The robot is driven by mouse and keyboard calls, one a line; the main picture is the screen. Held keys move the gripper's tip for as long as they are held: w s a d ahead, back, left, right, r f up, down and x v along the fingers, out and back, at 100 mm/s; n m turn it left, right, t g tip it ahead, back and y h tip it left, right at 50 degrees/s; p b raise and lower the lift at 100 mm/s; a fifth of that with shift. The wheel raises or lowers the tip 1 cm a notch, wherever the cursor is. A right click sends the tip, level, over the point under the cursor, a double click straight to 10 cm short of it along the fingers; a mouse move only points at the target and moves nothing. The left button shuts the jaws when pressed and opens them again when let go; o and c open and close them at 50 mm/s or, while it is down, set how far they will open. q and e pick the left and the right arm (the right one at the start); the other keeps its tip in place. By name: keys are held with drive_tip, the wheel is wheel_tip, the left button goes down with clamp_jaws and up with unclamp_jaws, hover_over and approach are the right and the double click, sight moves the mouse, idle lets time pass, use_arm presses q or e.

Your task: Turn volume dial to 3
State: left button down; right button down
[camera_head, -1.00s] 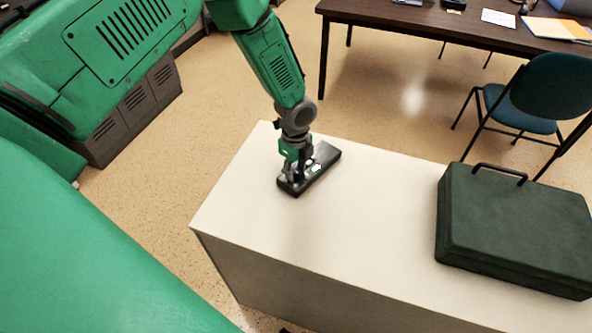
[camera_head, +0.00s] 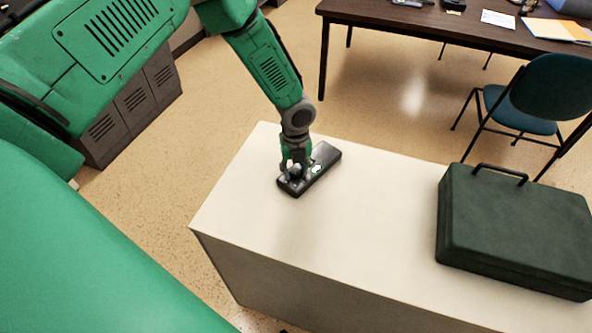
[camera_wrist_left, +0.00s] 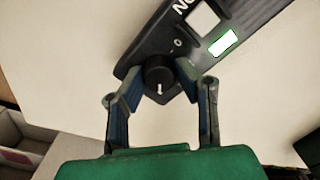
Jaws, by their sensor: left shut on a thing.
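The black device (camera_head: 325,160) lies on the cream counter, set at a slant. In the left wrist view its casing (camera_wrist_left: 160,38) shows a white square, a lit white-green display (camera_wrist_left: 222,43) and a round black volume dial (camera_wrist_left: 159,76) with a white pointer mark. The mark points toward my gripper. My left gripper (camera_head: 293,177) comes down over the device's near end. In the left wrist view its fingers (camera_wrist_left: 158,88) stand on both sides of the dial, shut on it. Any numbers around the dial are not readable. My right gripper is not in view.
The cream counter (camera_head: 250,215) has free room around the device. A dark green case (camera_head: 515,225) lies on its right part. A blue chair (camera_head: 550,90) and a brown desk (camera_head: 420,22) with papers stand behind. An open box (camera_wrist_left: 25,145) shows at the wrist view's lower left.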

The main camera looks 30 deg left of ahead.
sight(295, 171)
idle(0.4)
use_arm(q)
drive_tip(key=c, duration=1.2)
unclamp_jaws()
drive_tip(key=shift+r, duration=0.4)
wheel_tip(295, 171, up, 11)
drive_tip(key=shift+r, duration=0.1)
